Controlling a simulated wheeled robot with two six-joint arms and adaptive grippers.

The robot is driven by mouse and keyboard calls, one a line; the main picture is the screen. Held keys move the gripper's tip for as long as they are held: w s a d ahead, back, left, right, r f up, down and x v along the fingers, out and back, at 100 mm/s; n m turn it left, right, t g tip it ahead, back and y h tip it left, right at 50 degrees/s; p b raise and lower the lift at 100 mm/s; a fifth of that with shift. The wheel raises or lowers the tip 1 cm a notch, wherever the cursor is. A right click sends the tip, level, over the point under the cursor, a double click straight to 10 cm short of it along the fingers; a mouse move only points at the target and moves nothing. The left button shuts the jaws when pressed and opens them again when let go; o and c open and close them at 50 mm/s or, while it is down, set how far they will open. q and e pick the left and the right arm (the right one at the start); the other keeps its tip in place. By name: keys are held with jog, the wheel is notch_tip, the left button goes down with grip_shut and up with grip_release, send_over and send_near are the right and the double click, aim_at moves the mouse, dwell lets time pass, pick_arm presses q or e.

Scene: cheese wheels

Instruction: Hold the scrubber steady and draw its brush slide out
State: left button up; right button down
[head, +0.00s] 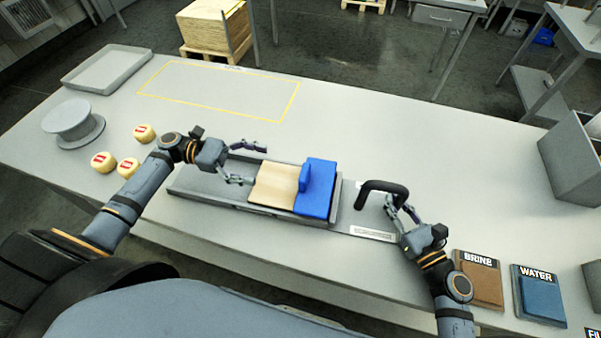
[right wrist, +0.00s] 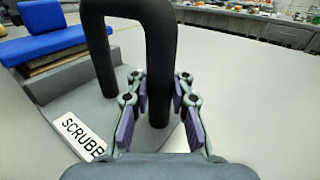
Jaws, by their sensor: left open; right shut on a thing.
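The scrubber is a long grey bed (head: 215,192) with a flat plate at its right end. A black arched handle (head: 382,187) stands on that plate; it also shows in the right wrist view (right wrist: 128,10). A pale wooden block (head: 272,186) and a blue pad with a raised blue upright (head: 318,188) sit in the bed; I cannot tell which part is the brush slide. My right gripper (head: 400,204) is shut on the handle's near right leg, seen between its fingers in the right wrist view (right wrist: 160,105). My left gripper (head: 257,165) is open over the bed, left of the wooden block.
Several small cheeses (head: 129,167) and a grey round stand (head: 73,122) are at the left, with an empty tray (head: 107,70) behind. A yellow-outlined area (head: 220,90) is clear. BRINE (head: 479,280) and WATER (head: 539,295) pads lie at the right front.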

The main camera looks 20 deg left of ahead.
aim_at(301, 175)
pick_arm(q)
jog(key=shift+s, duration=0.25)
jog(key=d, duration=0.8)
jog(key=w+d, duration=0.1)
jog(key=d, duration=0.3)
